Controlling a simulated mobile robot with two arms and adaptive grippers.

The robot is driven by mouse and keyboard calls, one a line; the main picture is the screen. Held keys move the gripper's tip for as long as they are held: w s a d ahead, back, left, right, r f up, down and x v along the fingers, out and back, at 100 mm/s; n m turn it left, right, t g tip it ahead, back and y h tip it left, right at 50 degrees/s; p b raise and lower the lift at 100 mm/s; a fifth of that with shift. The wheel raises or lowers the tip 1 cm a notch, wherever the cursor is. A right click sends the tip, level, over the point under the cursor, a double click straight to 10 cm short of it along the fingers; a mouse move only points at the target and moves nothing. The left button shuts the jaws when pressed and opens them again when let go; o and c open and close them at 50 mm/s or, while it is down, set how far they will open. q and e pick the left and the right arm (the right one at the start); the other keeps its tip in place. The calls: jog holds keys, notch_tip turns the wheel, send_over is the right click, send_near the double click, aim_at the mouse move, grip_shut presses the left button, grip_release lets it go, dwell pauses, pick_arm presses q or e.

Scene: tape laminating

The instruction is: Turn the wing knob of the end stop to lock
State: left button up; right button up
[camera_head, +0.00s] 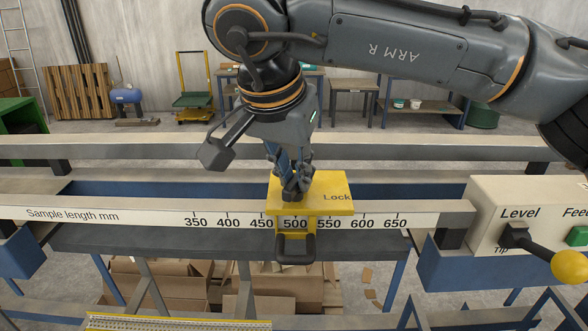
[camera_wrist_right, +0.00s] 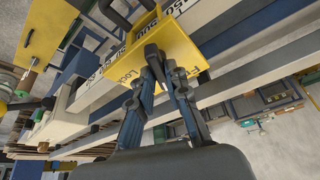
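The yellow end stop (camera_head: 335,206) sits on the scale rail (camera_head: 140,215) near the 500 mark, with "Lock" printed on the right of its top plate. A dark loop handle (camera_head: 295,248) hangs at its front. My right gripper (camera_head: 297,190) points down onto the plate and hides most of the knob in the head view. In the right wrist view, the dark wing knob (camera_wrist_right: 153,56) stands on the yellow plate (camera_wrist_right: 192,38). The fingers of my right gripper (camera_wrist_right: 160,82) are closed around the knob from both sides. My left gripper is out of view.
A cream control box (camera_head: 485,205) with a black lever and yellow ball (camera_head: 568,266) stands at the right. A second long rail (camera_head: 120,150) runs behind the scale rail. Cardboard boxes (camera_head: 180,285) lie on the floor below. The scale rail left of the stop is clear.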

grip_shut()
jog(key=shift+m, duration=0.4)
jog(key=shift+a+m+h+p, duration=0.1)
jog(key=shift+m+h+p, duration=0.25)
jog(key=shift+m, duration=0.55)
jog(key=m, duration=0.1)
jog(key=m+g+h+p, duration=0.1)
jog(key=m, duration=0.1)
jog(key=shift+w+a+r+m, duration=0.1)
jog(key=shift+w+m, duration=0.05)
jog(key=shift+m, duration=0.15)
jog(key=m+g+p, duration=0.1)
jog(key=m, duration=0.1)
jog(key=m+h+p, duration=0.1)
jog(key=m+p, duration=0.1)
jog(key=shift+w+g, duration=0.1)
jog(key=shift+g, duration=0.3)
jog(key=shift+w+m+g+p, duration=0.1)
jog(key=shift+m+g+p, duration=0.6)
jog(key=shift+m, duration=0.9)
